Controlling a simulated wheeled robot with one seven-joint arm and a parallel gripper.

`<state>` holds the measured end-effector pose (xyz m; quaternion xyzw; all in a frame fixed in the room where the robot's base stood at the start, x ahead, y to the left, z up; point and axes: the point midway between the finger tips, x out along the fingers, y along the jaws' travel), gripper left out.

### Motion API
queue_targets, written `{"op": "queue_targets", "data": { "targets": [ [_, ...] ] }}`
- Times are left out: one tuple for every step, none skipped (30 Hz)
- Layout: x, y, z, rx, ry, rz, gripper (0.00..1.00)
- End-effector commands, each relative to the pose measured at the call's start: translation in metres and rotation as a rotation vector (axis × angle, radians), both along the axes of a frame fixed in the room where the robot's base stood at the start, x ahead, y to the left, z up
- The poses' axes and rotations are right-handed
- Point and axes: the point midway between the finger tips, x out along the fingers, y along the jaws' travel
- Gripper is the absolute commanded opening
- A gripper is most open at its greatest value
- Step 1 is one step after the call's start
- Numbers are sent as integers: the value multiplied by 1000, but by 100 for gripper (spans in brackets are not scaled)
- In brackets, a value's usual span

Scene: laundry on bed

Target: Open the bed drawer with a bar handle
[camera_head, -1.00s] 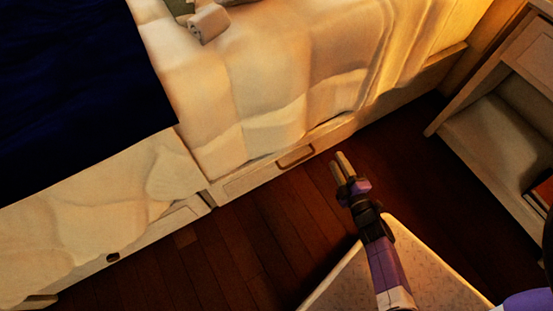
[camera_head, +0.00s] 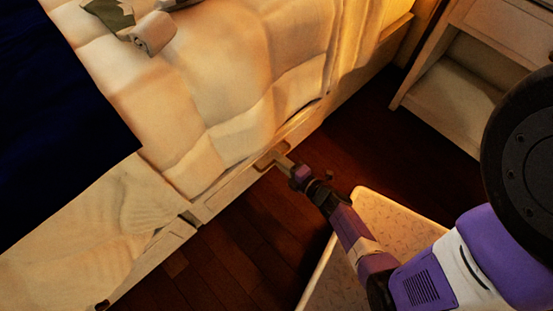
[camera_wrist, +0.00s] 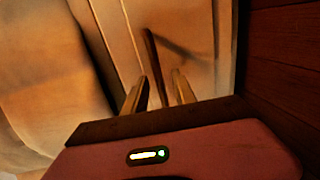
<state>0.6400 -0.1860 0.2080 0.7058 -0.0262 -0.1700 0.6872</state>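The bed drawer (camera_head: 226,193) is a pale front low on the bed's side, and it looks shut. Its dark bar handle (camera_head: 264,159) is partly hidden by my gripper (camera_head: 282,162) in the head view. In the wrist view the bar handle (camera_wrist: 151,62) stands upright in the picture, beyond and between the two fingertips. My gripper (camera_wrist: 159,82) is open there, with a gap between its fingers. I cannot tell whether the fingers reach around the bar or touch it.
Another drawer (camera_head: 150,258) with a dark handle (camera_head: 103,304) is further left along the bed. A pale blanket (camera_head: 215,90) hangs over the bed side above the drawers. A nightstand (camera_head: 440,95) stands at the right. Dark wooden floor (camera_head: 235,250) lies clear before the bed.

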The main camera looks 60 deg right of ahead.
Motion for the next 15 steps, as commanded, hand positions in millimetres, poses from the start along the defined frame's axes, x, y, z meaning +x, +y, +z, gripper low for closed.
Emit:
{"op": "queue_targets", "data": {
  "targets": [
    [5, -2, -2, 0, -1, 0, 32],
    [7, -3, -3, 0, 0, -1, 32],
    [9, -3, -3, 1, 0, -1, 32],
    [11, -3, -3, 1, 1, 0, 32],
    [12, -3, -3, 1, 1, 0, 32],
    [13, -4, -3, 1, 1, -1, 32],
    [13, -4, -3, 1, 1, -1, 32],
    [13, -4, -3, 1, 1, -1, 32],
    [13, -4, -3, 1, 1, -1, 32],
    [13, -4, -3, 1, 1, 0, 32],
    [13, -4, -3, 1, 1, 0, 32],
    [13, -4, -3, 1, 1, 0, 32],
    [13, -4, -3, 1, 1, 0, 32],
    [13, -4, -3, 0, 1, 0, 28],
    [13, -4, -3, 0, 1, 0, 21]
  ]
}}
